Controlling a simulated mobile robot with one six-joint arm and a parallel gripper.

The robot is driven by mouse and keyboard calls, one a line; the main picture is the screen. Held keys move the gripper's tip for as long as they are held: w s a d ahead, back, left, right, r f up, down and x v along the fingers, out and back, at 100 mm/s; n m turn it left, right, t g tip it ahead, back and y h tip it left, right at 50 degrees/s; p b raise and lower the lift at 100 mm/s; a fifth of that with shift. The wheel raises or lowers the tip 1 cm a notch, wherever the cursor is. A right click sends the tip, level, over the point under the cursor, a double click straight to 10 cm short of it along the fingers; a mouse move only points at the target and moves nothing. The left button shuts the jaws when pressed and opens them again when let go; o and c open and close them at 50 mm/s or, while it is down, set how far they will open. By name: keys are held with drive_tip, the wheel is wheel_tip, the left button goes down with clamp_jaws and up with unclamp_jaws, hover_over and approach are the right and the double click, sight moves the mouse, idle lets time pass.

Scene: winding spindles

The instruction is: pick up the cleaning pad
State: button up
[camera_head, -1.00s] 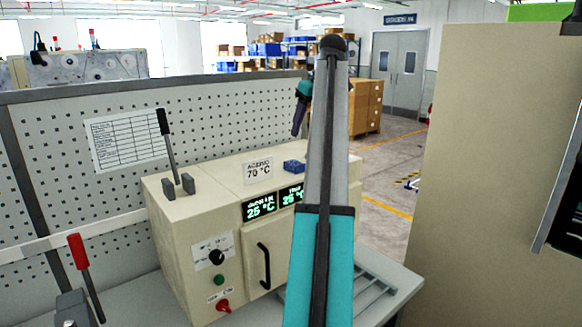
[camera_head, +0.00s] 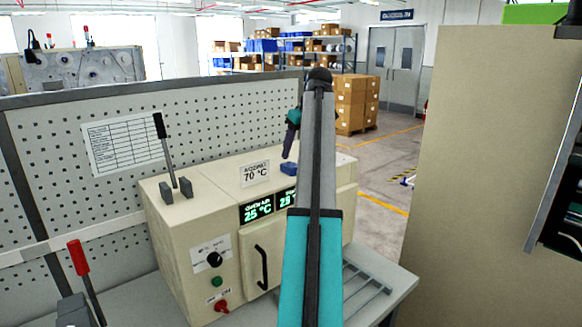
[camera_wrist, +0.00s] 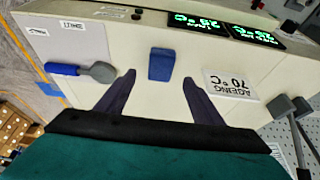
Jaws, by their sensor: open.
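The blue cleaning pad (camera_head: 288,169) lies on top of the cream ageing oven (camera_head: 208,195), behind the temperature displays. In the wrist view the pad (camera_wrist: 161,64) is a small blue block on the cream top. My gripper (camera_head: 288,150) is just above the pad. In the wrist view its two dark fingers (camera_wrist: 160,79) are spread apart, one on each side of the pad's near end. Nothing is held between them. The wrist view does not show clearly how high the fingertips are above the top.
A small white sign reading 70 °C (camera_wrist: 232,85) stands beside the pad. A black lever (camera_head: 166,150) rises from the oven's left part. A grey tool with a blue handle (camera_wrist: 100,71) shows on the other side. A perforated panel (camera_head: 60,180) runs behind.

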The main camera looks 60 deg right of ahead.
sight(291, 165)
drive_tip(key=shift+w+f, duration=0.1)
drive_tip(key=shift+f, duration=0.25)
drive_tip(key=p+x, duration=0.2)
drive_tip(key=x, duration=0.1)
drive_tip(key=shift+w+a+p, duration=0.1)
drive_tip(key=shift+p, duration=0.3)
drive_tip(key=shift+p+x, duration=0.35)
drive_tip(key=shift+x, duration=0.75)
drive_tip(key=c, duration=1.1)
drive_tip(key=shift+r, duration=0.2)
